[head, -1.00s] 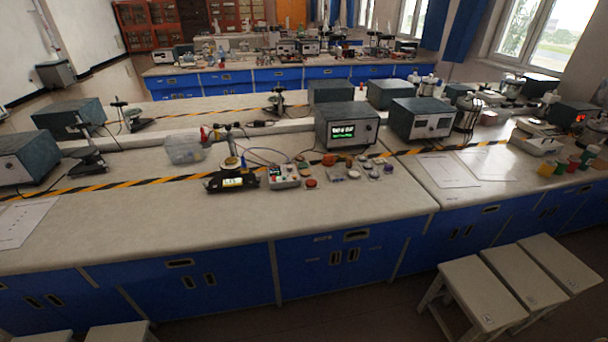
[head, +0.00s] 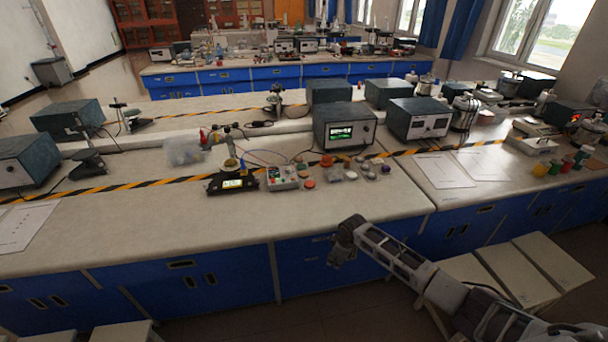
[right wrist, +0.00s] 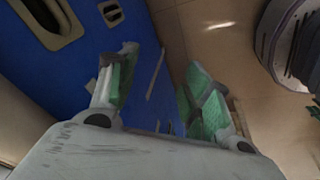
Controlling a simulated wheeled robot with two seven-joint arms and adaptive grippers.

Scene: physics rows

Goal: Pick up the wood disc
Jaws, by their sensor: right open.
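Several small round discs lie in a cluster on the bench. A brown-orange disc (head: 326,161) sits at its back and an orange-red disc (head: 309,183) at its front; I cannot tell surely which is the wood one. My right gripper (head: 338,262) hangs in front of the blue cabinet face, below the bench edge and apart from the discs. The right wrist view shows its green-padded fingers (right wrist: 160,88) spread apart with nothing between them. My left gripper is not in view.
A black scale (head: 232,183) and a grey control box (head: 282,177) stand left of the discs. A dark instrument box (head: 345,127) stands behind them. The bench top (head: 250,220) in front is clear. Pale stools (head: 520,275) stand at lower right.

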